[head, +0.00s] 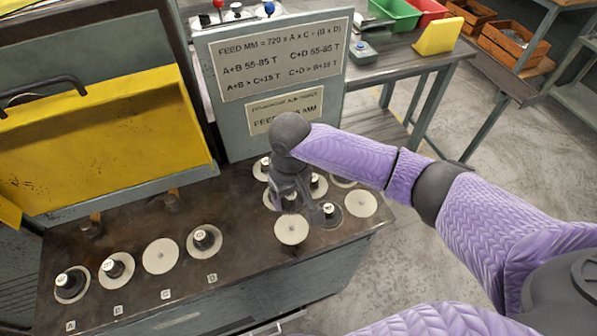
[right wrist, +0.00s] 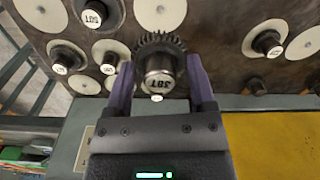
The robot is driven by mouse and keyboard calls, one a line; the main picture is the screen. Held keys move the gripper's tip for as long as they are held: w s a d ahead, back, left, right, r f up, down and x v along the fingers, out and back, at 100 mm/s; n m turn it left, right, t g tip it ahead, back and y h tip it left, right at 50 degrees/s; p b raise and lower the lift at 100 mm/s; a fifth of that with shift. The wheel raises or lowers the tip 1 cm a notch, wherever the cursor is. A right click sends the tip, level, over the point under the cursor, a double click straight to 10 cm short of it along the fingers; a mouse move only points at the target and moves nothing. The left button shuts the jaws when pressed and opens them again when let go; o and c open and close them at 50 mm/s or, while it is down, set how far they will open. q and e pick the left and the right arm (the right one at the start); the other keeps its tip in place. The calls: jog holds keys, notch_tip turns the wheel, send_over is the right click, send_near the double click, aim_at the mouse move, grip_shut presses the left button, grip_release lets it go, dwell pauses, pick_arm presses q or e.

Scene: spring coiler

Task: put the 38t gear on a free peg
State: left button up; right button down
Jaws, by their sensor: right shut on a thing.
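The 38t gear (right wrist: 158,68) is a dark toothed gear with a light hub top marked 38T, upside down in the right wrist view. My right gripper (right wrist: 160,92) is shut on it, one purple finger on each side of the hub. In the head view the right gripper (head: 291,192) is over the right part of the bench, among the rear discs. Whether the gear is clear of the surface cannot be told. Bare pale discs include one in the front row at C (head: 161,256) and one in front of the gripper (head: 292,230). My left gripper is out of view.
Hubbed gears stand at A (head: 70,283), B (head: 116,268) and D (head: 204,240). A dark gear (head: 329,213) stands close right of the gripper, with more behind. A yellow cover (head: 100,140) and a sign panel (head: 280,65) rise behind the bench.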

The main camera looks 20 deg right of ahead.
jog(key=shift+s+a+f+n+p, duration=0.15)
jog(key=shift+f+n+p, duration=0.1)
jog(key=shift+f, duration=0.25)
jog(key=shift+s+f+n+p, duration=0.1)
jog(key=shift+f+n+p, duration=0.1)
jog(key=shift+f, duration=0.6)
jog(key=b, duration=0.6)
send_over(292, 227)
notch_tip(292, 227, down, 5)
jog(key=shift+f, duration=0.65)
jog(key=shift+p, duration=0.4)
